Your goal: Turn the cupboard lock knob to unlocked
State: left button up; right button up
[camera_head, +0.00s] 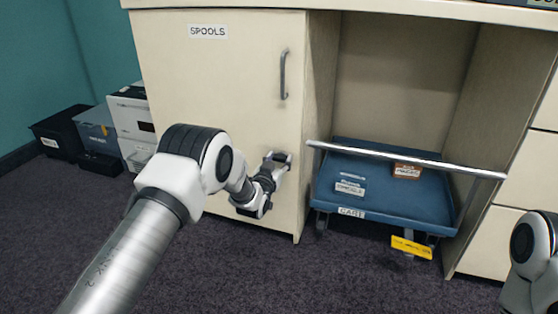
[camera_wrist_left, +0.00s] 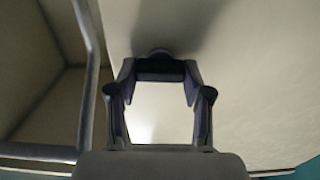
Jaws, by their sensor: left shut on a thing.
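The cream cupboard door (camera_head: 220,85) bears a label reading SPOOLS and a vertical grey handle (camera_head: 284,75), and is closed. My left gripper (camera_head: 281,158) is at the lower right part of this door, near its right edge. My right gripper is out of view; only part of my right arm shows at the right edge.
A blue cart (camera_head: 385,190) with a silver push bar (camera_head: 405,159) stands in the open bay right of the door, close to my left gripper. It carries small labelled boxes. A yellow tag (camera_head: 411,248) hangs below it. Bins and a printer (camera_head: 132,120) stand left. The dark carpet in front is clear.

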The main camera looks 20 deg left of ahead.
pick_arm(q)
jog(key=m+p, duration=0.2)
jog(key=m, duration=0.1)
jog(key=shift+d+r+p, duration=0.1)
jog(key=shift+r+p, duration=0.05)
jog(key=shift+p, duration=0.25)
jog(key=m+p, duration=0.2)
jog(key=m, duration=0.3)
jog(key=m+p, duration=0.1)
jog(key=m, duration=0.1)
jog(key=m+p, duration=0.1)
jog(key=m, duration=0.2)
jog(key=shift+d+f, duration=0.1)
jog(key=shift+f, duration=0.1)
jog(key=m+p, duration=0.1)
jog(key=m, duration=0.3)
jog(key=shift+f+m, duration=0.15)
jog(key=shift+m, duration=0.15)
jog(key=o, duration=1.2)
jog(key=shift+c, duration=0.2)
jog(key=shift+s, duration=0.1)
